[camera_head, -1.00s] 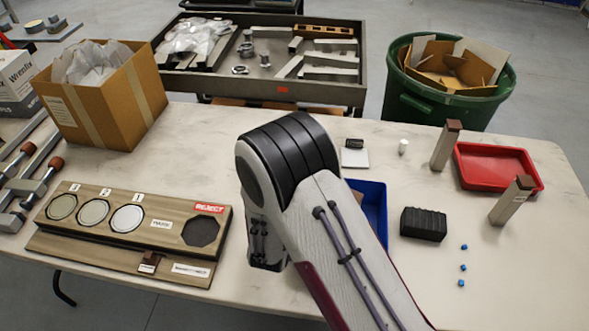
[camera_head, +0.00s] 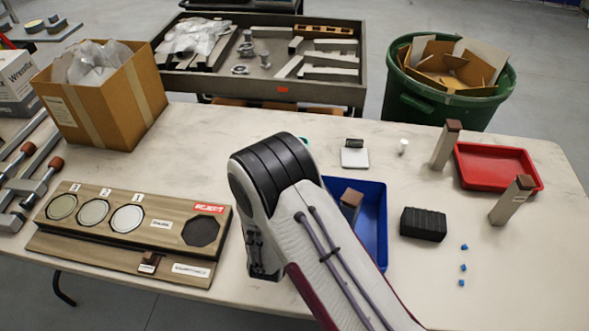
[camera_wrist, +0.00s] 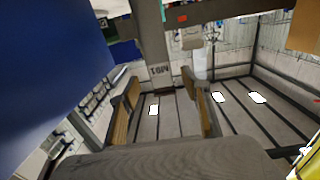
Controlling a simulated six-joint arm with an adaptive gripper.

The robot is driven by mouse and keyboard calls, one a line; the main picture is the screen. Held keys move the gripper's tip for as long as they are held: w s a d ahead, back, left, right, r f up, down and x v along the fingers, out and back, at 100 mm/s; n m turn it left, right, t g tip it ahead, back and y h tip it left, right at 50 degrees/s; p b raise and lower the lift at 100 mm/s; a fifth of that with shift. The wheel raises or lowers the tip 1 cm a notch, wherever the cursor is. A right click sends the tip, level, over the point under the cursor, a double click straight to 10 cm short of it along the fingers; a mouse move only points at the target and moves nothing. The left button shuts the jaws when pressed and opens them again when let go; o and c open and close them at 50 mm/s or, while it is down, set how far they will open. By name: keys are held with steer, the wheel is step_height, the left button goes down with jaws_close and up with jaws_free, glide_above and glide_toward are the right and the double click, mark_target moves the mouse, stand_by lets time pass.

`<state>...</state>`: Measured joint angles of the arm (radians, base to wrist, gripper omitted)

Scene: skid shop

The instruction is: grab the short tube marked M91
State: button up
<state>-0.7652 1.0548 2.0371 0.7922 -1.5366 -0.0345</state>
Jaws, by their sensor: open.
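In the wrist view, a grey square tube (camera_wrist: 150,40) comes down from the top edge, and its marking reads M91, upside down. My gripper (camera_wrist: 160,84) is open, its two tan-padded fingers apart. The marked end lies in line with the gap between the fingertips; I cannot tell how deep it is between them. In the head view my arm hides the gripper. A brown-capped piece (camera_head: 351,200) shows in the blue bin (camera_head: 373,222) beside my arm; I cannot read a mark on it. Two more brown-capped tubes stand upright, one behind (camera_head: 444,148) and one in front (camera_head: 510,202).
A red tray (camera_head: 497,167) lies between the standing tubes. A black ribbed block (camera_head: 423,224) and several small blue cubes (camera_head: 463,267) lie right of the bin. The wooden sorting board (camera_head: 130,230) is at left. A large blue surface (camera_wrist: 50,70) fills the wrist view's left side.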

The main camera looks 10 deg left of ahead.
steer(key=shift+w, duration=0.65)
steer(key=shift+w, duration=0.1)
steer(key=shift+w+r, duration=0.15)
steer(key=shift+w, duration=1.15)
steer(key=shift+w+r, duration=0.1)
steer(key=shift+w, duration=1.15)
jaws_close()
